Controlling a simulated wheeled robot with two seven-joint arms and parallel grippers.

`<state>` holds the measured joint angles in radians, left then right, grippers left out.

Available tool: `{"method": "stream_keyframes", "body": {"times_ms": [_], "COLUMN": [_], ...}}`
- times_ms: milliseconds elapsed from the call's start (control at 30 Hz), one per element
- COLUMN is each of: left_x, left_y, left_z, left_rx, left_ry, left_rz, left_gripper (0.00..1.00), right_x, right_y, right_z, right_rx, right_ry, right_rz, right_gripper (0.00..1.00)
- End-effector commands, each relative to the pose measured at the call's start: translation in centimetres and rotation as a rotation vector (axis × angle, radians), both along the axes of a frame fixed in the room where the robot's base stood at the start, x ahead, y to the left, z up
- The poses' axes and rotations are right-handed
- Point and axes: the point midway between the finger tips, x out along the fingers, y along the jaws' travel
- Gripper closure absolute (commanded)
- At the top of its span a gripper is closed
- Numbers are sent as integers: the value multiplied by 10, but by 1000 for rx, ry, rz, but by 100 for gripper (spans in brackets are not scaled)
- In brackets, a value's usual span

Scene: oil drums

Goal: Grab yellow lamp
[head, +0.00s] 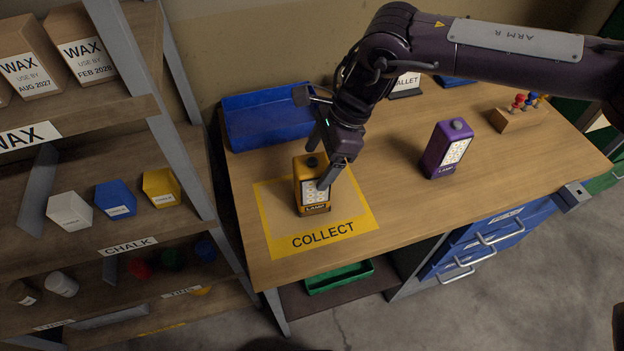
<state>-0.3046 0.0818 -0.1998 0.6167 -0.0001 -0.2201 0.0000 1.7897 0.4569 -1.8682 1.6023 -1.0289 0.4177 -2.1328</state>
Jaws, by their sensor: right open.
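The yellow lamp (312,194) stands upright on the wooden table, inside the yellow-bordered COLLECT area (322,241). It has a dark knob on top and a white light panel on its front. My right gripper (325,171) is open and reaches down at the lamp from above and behind. One finger shows in front of the lamp's right side and covers part of it. Whether the fingers touch the lamp cannot be told. My left gripper is not in view.
A purple lamp (447,149) stands to the right on the table (393,203). A blue tray (268,117) lies at the back left. A small wooden block with coloured pegs (502,120) is at the far right. A shelf (175,130) with boxes rises at the left.

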Motion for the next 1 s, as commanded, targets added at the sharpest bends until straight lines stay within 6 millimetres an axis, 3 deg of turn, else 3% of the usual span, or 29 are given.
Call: {"method": "stream_keyframes", "body": {"times_ms": [100, 300, 533, 900, 1000], "left_x": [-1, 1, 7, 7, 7], "left_y": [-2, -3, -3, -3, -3], "left_z": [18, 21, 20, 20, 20], "left_rx": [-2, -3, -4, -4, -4], "left_ry": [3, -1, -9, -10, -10], "left_rz": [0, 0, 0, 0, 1], "left_gripper": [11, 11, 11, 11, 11], "right_x": [-8, -8, -8, -8, -7], "right_y": [6, 13, 14, 14, 14], "right_z": [-13, -33, -35, -35, -34], "right_rx": [-1, 0, 0, 0, 1], "right_ry": [5, 2, 1, 1, 0], "right_rz": [2, 1, 0, 0, 1], "right_gripper": [22, 22, 23, 72, 81]}}
